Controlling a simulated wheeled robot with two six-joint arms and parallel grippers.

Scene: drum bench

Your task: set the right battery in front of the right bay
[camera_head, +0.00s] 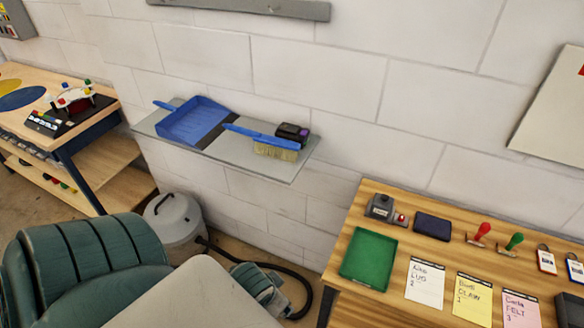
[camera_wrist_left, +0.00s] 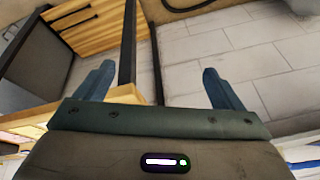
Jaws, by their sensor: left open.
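I cannot make out a battery or a bay for certain in either view. A small black block with a purple mark (camera_head: 292,132) sits on the wall shelf (camera_head: 232,157), behind the brush; I cannot tell what it is. My left gripper (camera_wrist_left: 157,84) is open in the left wrist view, its two blue fingers wide apart with nothing between them. My teal and grey arm parts fill the lower left of the head view. My right gripper is not in view.
The shelf also bears a blue dustpan (camera_head: 193,121) and a brush (camera_head: 273,147). A grey vacuum (camera_head: 173,222) with a black hose stands below. A wooden table at right holds a green tray (camera_head: 367,259), cards (camera_head: 425,283) and stamps (camera_head: 479,233). A bench (camera_head: 98,132) stands left.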

